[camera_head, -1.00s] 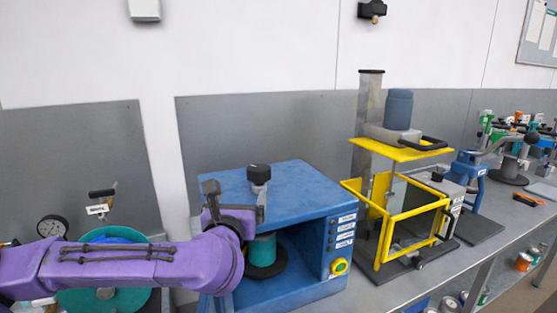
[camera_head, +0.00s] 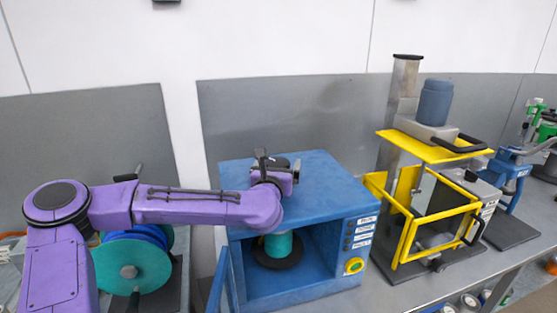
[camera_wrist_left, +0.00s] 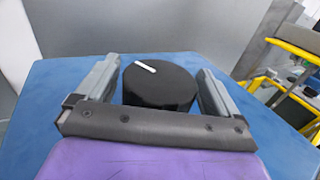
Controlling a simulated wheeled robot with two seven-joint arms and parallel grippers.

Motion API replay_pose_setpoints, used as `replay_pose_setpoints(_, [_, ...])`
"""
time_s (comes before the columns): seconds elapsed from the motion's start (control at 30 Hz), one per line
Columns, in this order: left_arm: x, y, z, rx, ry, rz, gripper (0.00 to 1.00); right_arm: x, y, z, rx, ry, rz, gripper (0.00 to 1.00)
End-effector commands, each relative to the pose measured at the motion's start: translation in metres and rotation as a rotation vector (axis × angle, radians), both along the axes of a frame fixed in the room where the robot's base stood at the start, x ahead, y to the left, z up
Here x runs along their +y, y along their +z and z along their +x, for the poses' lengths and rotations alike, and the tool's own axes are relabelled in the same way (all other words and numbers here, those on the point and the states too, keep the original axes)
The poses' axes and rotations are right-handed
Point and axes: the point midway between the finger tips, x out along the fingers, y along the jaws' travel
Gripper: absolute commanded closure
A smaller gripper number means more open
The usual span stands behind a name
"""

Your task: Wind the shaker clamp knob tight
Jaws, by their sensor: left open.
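The shaker clamp knob (camera_wrist_left: 160,85) is a black round knob with a white mark on its top, above the blue shaker cabinet (camera_head: 335,185). In the head view the knob is mostly hidden behind my left gripper (camera_head: 275,166). In the left wrist view the open left gripper (camera_wrist_left: 157,90) has one finger on each side of the knob, with small gaps showing. Inside the cabinet a teal can (camera_head: 278,243) stands on a dark round base. My right gripper is not in view.
A yellow-framed machine (camera_head: 430,215) stands right of the cabinet, with a blue tool (camera_head: 512,180) beyond it. A teal drum (camera_head: 125,268) is at the left behind my arm. A grey wall panel (camera_head: 300,115) is behind the cabinet.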

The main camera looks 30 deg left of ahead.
Motion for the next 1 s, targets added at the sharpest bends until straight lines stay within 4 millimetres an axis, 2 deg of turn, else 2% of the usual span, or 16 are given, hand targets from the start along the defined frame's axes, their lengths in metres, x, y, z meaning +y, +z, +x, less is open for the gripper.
replay_pose_setpoints(0.17, [0.000, -0.001, 0.000, 0.000, 0.000, 0.000, 0.05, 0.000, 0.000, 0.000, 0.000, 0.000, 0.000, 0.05])
replay_pose_setpoints(0.2, [0.000, 0.000, 0.000, 0.000, 0.000, 0.000, 0.08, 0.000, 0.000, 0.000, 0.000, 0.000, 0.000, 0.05])
replay_pose_setpoints(0.33, [0.000, 0.000, 0.000, 0.000, 0.000, 0.000, 0.50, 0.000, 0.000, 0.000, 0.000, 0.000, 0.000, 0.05])
replay_pose_setpoints(0.37, [0.000, 0.000, 0.000, 0.000, 0.000, 0.000, 0.56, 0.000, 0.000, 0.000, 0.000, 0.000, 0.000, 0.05])
replay_pose_setpoints(0.73, [0.001, -0.002, 0.000, -0.001, -0.042, -0.003, 0.56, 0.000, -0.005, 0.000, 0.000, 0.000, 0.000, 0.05])
replay_pose_setpoints(1.0, [0.001, -0.002, 0.000, -0.004, -0.212, -0.004, 0.56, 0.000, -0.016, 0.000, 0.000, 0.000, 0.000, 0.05])
